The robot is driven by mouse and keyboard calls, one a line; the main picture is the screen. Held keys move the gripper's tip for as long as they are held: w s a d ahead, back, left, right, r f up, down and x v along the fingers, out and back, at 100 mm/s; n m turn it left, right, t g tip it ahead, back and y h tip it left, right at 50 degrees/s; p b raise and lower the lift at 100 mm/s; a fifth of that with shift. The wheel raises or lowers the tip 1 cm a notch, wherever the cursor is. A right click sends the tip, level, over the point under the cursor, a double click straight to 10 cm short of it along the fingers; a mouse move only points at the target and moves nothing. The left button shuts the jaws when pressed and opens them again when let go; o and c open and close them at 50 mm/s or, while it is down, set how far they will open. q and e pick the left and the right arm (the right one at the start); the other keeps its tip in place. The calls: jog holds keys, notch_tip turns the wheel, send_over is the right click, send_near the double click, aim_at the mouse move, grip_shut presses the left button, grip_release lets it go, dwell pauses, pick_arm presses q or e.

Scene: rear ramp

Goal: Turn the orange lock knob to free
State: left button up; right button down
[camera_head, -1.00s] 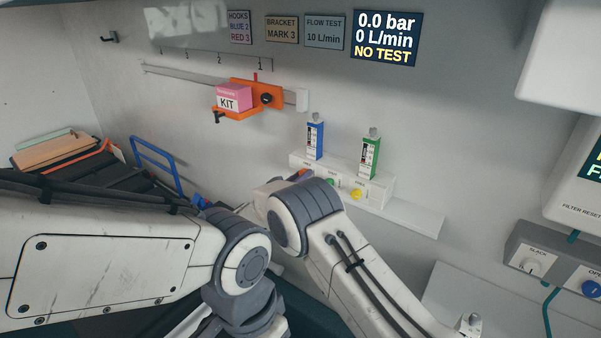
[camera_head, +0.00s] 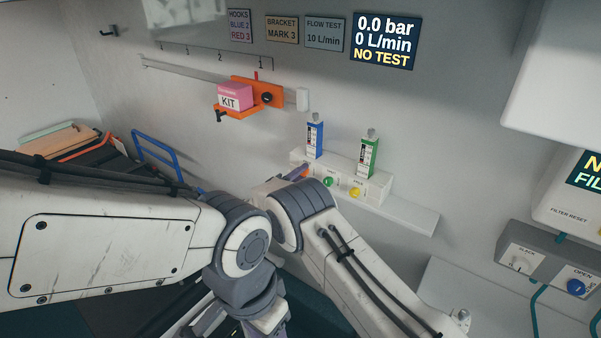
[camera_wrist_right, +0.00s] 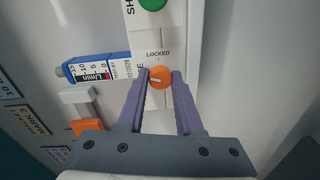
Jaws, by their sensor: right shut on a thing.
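The orange lock knob (camera_wrist_right: 160,78) sits on the white panel in the right wrist view, just under the word LOCKED. Its pale pointer line lies nearly level in that picture, towards the left finger. Another label beside it is mostly hidden, with only its last letter E showing. My right gripper (camera_wrist_right: 160,80) is shut on the knob, one purple finger on each side. In the head view my right forearm covers most of the gripper, and a bit of orange (camera_head: 300,172) shows at the panel's left end.
The white panel (camera_head: 378,188) carries a green button (camera_head: 328,182), a yellow button (camera_head: 355,192), and blue (camera_head: 315,137) and green (camera_head: 368,155) flow meters. An orange bracket (camera_head: 272,92) with a pink kit box (camera_head: 235,97) is on the rail above. The screen (camera_head: 385,40) reads NO TEST.

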pick_arm(q)
jog(key=shift+r, duration=0.25)
pick_arm(e)
jog(key=shift+n, duration=1.5)
jog(key=c, duration=0.6)
grip_release()
